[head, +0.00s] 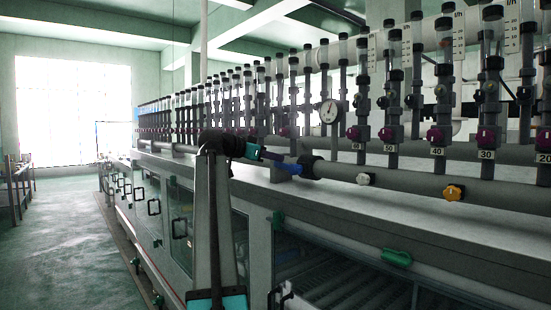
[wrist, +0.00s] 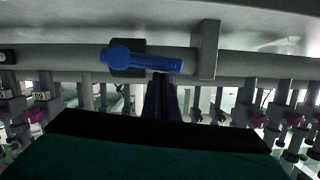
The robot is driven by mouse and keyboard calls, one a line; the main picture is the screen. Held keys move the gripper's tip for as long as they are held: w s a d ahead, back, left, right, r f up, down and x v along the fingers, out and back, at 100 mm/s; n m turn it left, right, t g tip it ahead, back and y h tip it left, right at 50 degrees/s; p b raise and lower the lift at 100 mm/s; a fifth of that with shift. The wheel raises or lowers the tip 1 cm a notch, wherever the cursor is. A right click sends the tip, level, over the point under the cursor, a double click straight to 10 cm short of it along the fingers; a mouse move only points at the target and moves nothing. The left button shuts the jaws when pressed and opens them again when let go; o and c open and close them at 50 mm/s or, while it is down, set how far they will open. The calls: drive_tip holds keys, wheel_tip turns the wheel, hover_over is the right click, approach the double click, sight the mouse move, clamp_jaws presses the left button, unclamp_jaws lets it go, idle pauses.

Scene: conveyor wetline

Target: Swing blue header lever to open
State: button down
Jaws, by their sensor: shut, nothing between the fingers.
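The blue header lever (head: 290,168) is in the head view, on a dark valve body (head: 312,167) on the grey header pipe. In the wrist view the blue lever (wrist: 148,61) lies roughly along the pipe, its round hub at the left and its handle end at the right. My gripper (wrist: 161,78) is shut and empty, its dark fingertips at the lower edge of the handle. I cannot tell whether they touch it. In the head view my gripper (head: 284,158) reaches in from the left, close beside the lever.
A grey pipe support (wrist: 206,48) stands just right of the handle end in the wrist view. Flow tubes with purple knobs (head: 437,135) line the pipe behind. White (head: 363,179) and orange (head: 453,192) knobs sit farther right on the header. A pressure gauge (head: 329,111) stands behind.

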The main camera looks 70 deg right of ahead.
drive_tip(key=shift+w+f+b, duration=0.1)
drive_tip(key=shift+f+b, duration=0.75)
drive_tip(key=shift+b, duration=0.1)
drive_tip(key=shift+f, duration=0.15)
wheel_tip(320, 180, up, 6)
drive_tip(key=f, duration=0.1)
drive_tip(key=b+v, duration=0.3)
drive_tip(key=v, duration=0.7)
drive_tip(key=shift+r, duration=0.15)
